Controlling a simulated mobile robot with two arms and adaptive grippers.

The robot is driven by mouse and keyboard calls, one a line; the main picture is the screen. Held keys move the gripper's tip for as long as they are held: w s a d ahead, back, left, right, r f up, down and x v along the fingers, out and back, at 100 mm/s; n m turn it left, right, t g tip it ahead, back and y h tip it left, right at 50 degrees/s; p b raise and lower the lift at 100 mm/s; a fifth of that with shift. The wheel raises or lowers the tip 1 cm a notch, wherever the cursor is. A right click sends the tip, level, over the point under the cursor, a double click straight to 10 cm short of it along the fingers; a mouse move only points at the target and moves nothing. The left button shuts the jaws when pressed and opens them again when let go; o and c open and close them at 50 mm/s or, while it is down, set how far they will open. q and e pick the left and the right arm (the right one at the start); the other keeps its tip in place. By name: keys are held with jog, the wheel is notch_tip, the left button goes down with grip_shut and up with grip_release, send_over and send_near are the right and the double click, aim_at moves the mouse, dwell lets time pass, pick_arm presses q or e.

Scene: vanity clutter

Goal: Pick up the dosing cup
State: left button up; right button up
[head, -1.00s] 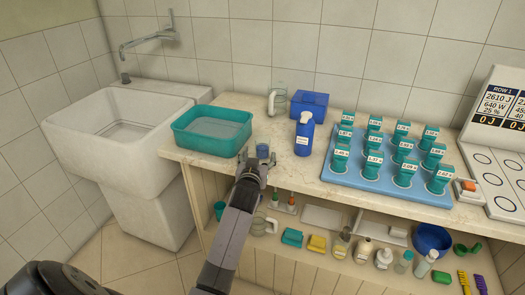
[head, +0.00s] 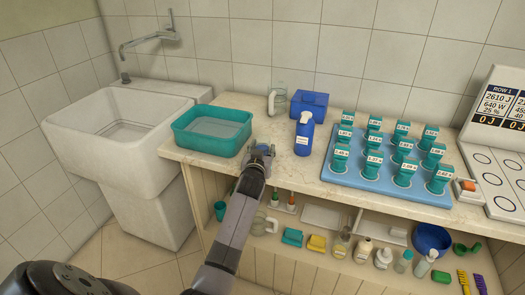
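The dosing cup looks to be the small blue cup (head: 264,148) at the front edge of the counter, between the teal basin and the blue pump bottle. My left gripper (head: 260,151) reaches over the counter edge from below, with its fingers at the cup. The gripper hides much of the cup. Whether the fingers touch it or are closed on it is too small to tell. The cup appears to be still at counter height. My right gripper is not in view.
A teal basin of water (head: 212,130) stands left of the cup. Behind are a glass jug (head: 278,101) and a blue box (head: 308,104).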

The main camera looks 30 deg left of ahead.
pick_arm(q)
jog(key=c, duration=0.7)
jog(key=shift+c, duration=0.2)
jog(key=shift+r, duration=0.1)
